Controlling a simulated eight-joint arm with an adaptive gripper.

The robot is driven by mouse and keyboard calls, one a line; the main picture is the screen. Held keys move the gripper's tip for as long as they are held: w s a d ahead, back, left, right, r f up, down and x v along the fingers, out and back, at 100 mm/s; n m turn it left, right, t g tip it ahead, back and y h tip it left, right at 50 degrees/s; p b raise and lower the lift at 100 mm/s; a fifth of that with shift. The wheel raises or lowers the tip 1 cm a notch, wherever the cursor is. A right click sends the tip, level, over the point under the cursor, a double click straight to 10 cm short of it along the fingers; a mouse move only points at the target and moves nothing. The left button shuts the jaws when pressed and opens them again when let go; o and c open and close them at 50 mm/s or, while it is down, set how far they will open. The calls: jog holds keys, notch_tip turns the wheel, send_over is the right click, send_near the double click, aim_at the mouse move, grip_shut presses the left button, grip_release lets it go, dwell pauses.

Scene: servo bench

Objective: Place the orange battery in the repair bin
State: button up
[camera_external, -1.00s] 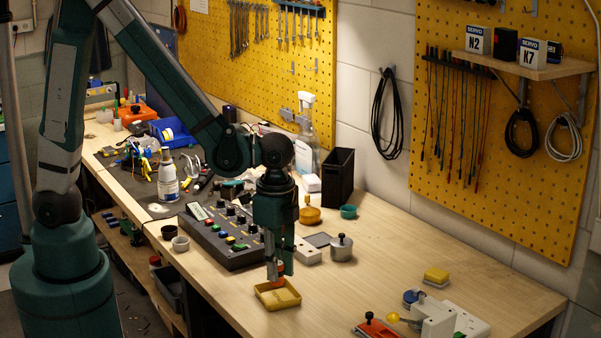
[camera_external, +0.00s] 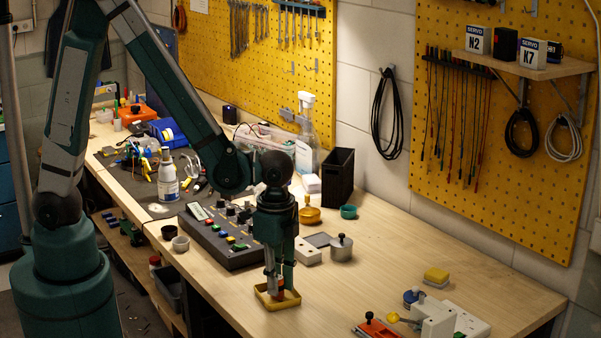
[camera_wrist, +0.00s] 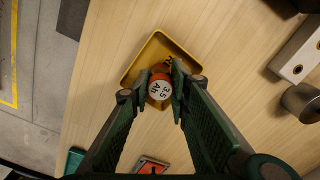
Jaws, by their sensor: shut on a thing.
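My gripper (camera_external: 279,284) is shut on the orange battery (camera_wrist: 160,90), which has a white round top with dark lettering in the wrist view. The battery is upright between the two fingertips (camera_wrist: 158,88). A shallow yellow tray (camera_wrist: 135,68) lies under the fingertips and around the battery's position. In the external view the tray (camera_external: 262,300) stands near the front edge of the bench, and the fingers reach down inside its outline. The battery is mostly hidden there by the fingers. I cannot tell whether its base touches the tray floor.
A control box with coloured buttons (camera_external: 215,240) stands to the left. A metal pot (camera_external: 341,249) and a white block (camera_external: 307,252) are behind to the right. A tall black bin (camera_external: 338,178) stands near the wall. A red-orange item (camera_wrist: 150,166) lies near the tray.

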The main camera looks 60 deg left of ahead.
jog(key=shift+f, duration=0.2)
jog(key=o, duration=0.7)
jog(key=shift+c, duration=0.2)
jog(key=shift+r, duration=0.25)
notch_tip(320, 180, up, 12)
jog(key=p, duration=0.1)
dwell(0.4)
dwell(0.8)
